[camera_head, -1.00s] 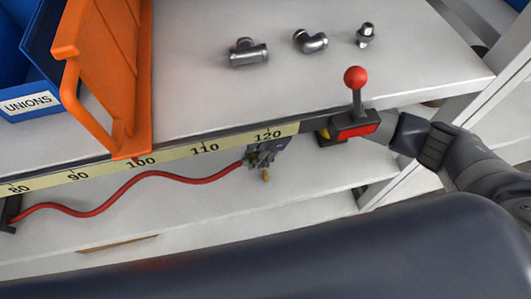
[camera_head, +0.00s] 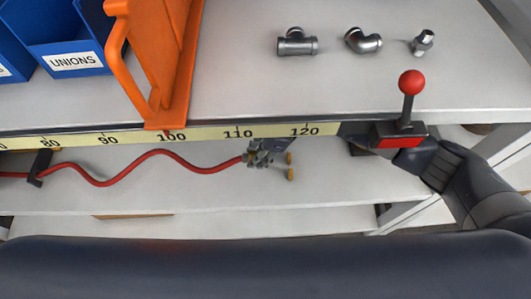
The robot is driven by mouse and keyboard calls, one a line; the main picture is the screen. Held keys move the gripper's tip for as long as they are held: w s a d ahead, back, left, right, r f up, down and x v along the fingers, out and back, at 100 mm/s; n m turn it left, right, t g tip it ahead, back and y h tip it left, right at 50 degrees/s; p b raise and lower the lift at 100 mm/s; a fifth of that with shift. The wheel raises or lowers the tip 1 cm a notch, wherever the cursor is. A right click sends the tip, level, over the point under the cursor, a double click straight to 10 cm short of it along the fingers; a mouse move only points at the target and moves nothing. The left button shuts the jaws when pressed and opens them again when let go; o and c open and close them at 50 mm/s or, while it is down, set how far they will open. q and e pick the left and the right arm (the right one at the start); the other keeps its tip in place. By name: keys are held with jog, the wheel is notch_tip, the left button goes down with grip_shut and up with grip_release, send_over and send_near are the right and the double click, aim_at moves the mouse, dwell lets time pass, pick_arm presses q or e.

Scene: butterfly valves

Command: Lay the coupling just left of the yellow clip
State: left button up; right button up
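Three grey metal fittings lie apart on the white upper surface: a tee (camera_head: 297,42), an elbow (camera_head: 363,41) and a short fitting with a hex collar (camera_head: 423,42). I cannot tell whether any of them is the coupling. No yellow clip can be made out for sure. My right arm (camera_head: 455,180) comes in from the right and ends behind a red block (camera_head: 400,142) with a lever. Its fingers cannot be made out there, nor anything held in them. My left gripper is out of view.
A yellow scale strip (camera_head: 205,135) runs along the shelf edge. An orange bracket (camera_head: 170,60) and blue bins, one labelled UNIONS (camera_head: 75,62), stand left. A red ball-topped lever (camera_head: 411,83) sticks up at right. A red hose (camera_head: 150,155) and metal assembly (camera_head: 265,152) are below.

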dwell(0.4)
jog(key=shift+f+b, duration=2.65)
jog(key=shift+f, duration=0.25)
jog(key=o, duration=1.2)
jog(key=shift+c, duration=0.2)
